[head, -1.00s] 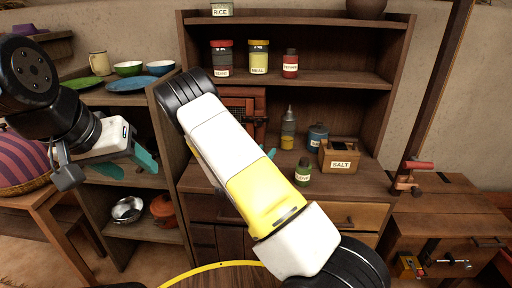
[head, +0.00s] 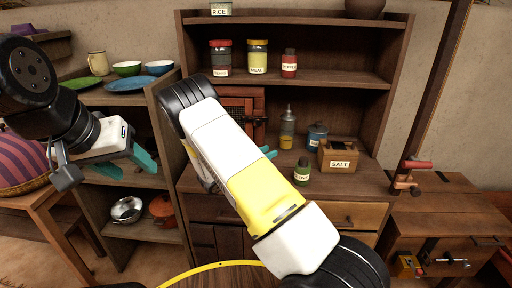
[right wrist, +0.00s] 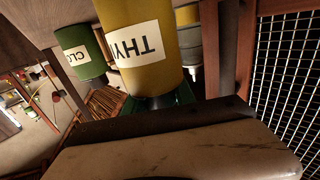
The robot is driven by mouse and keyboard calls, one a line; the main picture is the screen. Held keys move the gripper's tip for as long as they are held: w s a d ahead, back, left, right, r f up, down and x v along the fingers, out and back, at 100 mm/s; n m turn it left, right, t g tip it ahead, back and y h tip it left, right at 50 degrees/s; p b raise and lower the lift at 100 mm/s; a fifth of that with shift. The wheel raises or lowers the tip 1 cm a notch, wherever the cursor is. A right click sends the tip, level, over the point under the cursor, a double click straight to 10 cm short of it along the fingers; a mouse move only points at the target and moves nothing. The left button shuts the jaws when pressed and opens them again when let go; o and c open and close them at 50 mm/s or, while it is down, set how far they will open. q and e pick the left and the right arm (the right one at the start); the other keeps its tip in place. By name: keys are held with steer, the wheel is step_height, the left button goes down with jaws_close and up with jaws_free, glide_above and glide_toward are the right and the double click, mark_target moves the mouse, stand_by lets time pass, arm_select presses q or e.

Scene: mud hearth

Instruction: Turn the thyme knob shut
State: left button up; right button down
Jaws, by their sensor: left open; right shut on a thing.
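The thyme jar (right wrist: 150,60) is a yellow jar with a pale label, seen upside down in the right wrist view. Its dark knob (right wrist: 150,102) is at the lower end there, partly hidden by my gripper. My right gripper (right wrist: 157,102) is shut around this knob, with dark teal fingers on both sides. In the head view my right arm hides the thyme jar, and only a teal fingertip (head: 268,152) shows past the arm. How far the knob is turned cannot be told. My left gripper (head: 128,165) is open and empty, away to the left by the side shelf.
The green clove jar (head: 302,173) stands close beside the thyme. A bottle with yellow contents (head: 287,130), a blue pot (head: 316,137) and the salt box (head: 340,155) stand further right. A mesh-fronted cabinet (head: 259,105) is behind my right arm.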

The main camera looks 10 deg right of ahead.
steer(key=m+g+h, duration=0.1)
steer(key=m+g, duration=0.1)
steer(key=g, duration=0.1)
steer(key=s+m+g+h, duration=0.1)
steer(key=m+g, duration=0.1)
steer(key=g, duration=0.2)
steer(key=shift+d+m, duration=0.2)
steer(key=shift+m, duration=0.1)
steer(key=shift+s, duration=0.1)
steer(key=c, duration=1)
jaws_free()
steer(key=a, duration=0.7)
steer(key=shift+s+a, duration=0.35)
steer(key=shift+a, duration=0.05)
